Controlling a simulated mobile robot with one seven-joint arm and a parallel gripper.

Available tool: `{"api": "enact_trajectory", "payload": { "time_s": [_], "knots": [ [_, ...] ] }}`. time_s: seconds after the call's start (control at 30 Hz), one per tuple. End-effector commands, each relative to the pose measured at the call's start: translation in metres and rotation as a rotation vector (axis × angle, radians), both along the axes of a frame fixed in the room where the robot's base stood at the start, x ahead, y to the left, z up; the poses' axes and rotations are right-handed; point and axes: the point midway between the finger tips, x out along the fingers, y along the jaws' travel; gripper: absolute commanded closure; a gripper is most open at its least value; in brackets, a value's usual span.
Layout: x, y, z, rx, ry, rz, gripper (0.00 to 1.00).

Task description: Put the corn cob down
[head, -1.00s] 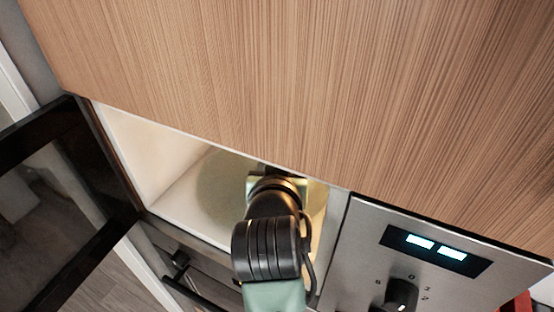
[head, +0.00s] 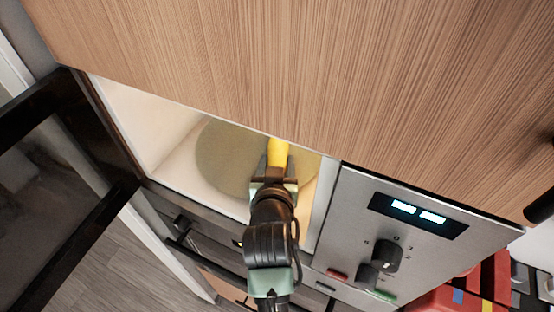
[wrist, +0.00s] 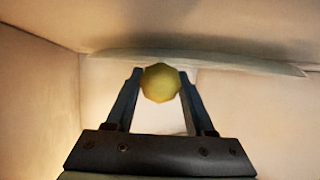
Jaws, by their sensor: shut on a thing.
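The yellow corn cob (head: 279,151) is held by my gripper (head: 276,168) inside the open microwave (head: 172,170). In the wrist view the cob (wrist: 160,83) shows end-on between the two fingers of my gripper (wrist: 160,90), which are shut on it. The round turntable plate (head: 222,155) lies in the microwave to the left of and around the cob. I cannot tell whether the cob touches the plate. The far end of the cob is hidden behind the wooden cabinet front in the head view.
The dark microwave door (head: 65,185) stands open at the left. The control panel (head: 390,235) with a lit display and knobs is on the right. A wooden cabinet front (head: 320,70) covers the top. Red objects (head: 460,295) are at lower right.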

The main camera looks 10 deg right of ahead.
Motion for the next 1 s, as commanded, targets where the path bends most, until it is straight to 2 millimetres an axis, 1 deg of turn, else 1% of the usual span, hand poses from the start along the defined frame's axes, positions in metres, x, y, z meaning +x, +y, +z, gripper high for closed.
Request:
{"api": "enact_trajectory", "payload": {
  "time_s": [0.07, 0.2, 0.23, 0.37, 0.4, 0.63, 0.73, 0.87, 1.0],
  "knots": [
    [0.000, 0.000, 0.001, -0.001, -0.003, 0.000, 1.00],
    [0.000, 0.000, -0.003, 0.000, -0.002, 0.000, 1.00],
    [0.000, 0.000, -0.002, 0.000, 0.000, 0.000, 0.41],
    [0.000, 0.000, -0.002, 0.000, 0.000, 0.000, 0.17],
    [0.000, 0.000, -0.002, 0.000, 0.000, 0.000, 0.16],
    [0.000, 0.000, -0.002, 0.000, 0.000, 0.000, 0.16],
    [0.000, 0.000, 0.003, 0.000, 0.000, 0.000, 0.16],
    [-0.010, 0.003, 0.004, 0.001, -0.001, 0.001, 0.16],
    [-0.030, 0.006, 0.011, 0.003, -0.002, -0.001, 0.16]
  ]
}}
